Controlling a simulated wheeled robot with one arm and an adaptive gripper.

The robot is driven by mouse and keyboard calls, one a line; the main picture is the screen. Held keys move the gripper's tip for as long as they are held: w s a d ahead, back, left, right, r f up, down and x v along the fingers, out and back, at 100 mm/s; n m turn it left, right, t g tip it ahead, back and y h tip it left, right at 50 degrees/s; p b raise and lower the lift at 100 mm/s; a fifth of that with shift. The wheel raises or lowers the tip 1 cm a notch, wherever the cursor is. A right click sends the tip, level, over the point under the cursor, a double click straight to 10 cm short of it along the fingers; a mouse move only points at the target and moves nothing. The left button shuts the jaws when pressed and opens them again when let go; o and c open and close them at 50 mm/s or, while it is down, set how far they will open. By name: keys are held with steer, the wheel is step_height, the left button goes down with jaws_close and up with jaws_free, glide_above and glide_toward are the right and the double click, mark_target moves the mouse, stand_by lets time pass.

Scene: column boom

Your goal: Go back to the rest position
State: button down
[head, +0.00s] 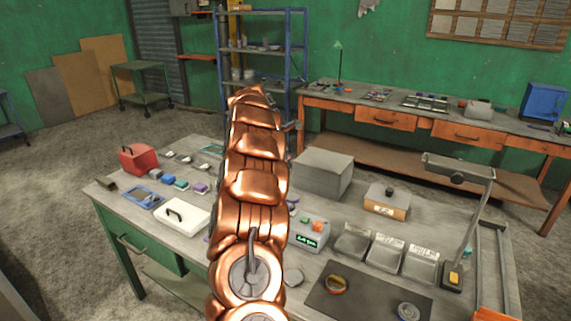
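My copper-coloured arm rises from the bottom middle of the head view and stretches away over the workbench (222,259). Its far end stands near the bench's back edge, in front of the blue shelf. No gripper fingers show, so I cannot see what my gripper is doing or whether it holds anything. The arm hides a strip of the middle of the bench.
On the bench's left are a red box (139,159), a white case (182,215) and several small items. On its right are a grey box (323,173), bins (387,252), a dark mat (368,303) and a lamp (458,175). A blue shelf (262,49) stands behind.

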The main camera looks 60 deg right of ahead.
steer(key=shift+d+r, duration=0.15)
stand_by(0.7)
steer(key=w+a+r+m+t+y, duration=0.15)
steer(key=w+a, duration=0.35)
steer(key=a, duration=0.8)
steer(key=w+a+r+m+t+y, duration=0.15)
steer(key=w+a, duration=0.35)
steer(key=a, duration=0.8)
steer(key=s+a+r+m+y, duration=0.1)
steer(key=s+a, duration=0.1)
steer(key=a, duration=0.7)
steer(key=s+a, duration=0.2)
steer(key=a, duration=0.7)
steer(key=s+a+f+m+g, duration=0.1)
steer(key=s+a+f+m, duration=0.2)
steer(key=s+a, duration=0.6)
steer(key=s+a+f+m+g+y, duration=0.1)
steer(key=s+a+f+m+g, duration=0.1)
steer(key=s+a+m, duration=0.3)
steer(key=s+a+f, duration=0.1)
steer(key=s+a, duration=0.3)
steer(key=s, duration=0.6)
steer(key=shift+s+a, duration=0.2)
steer(key=shift+s, duration=0.1)
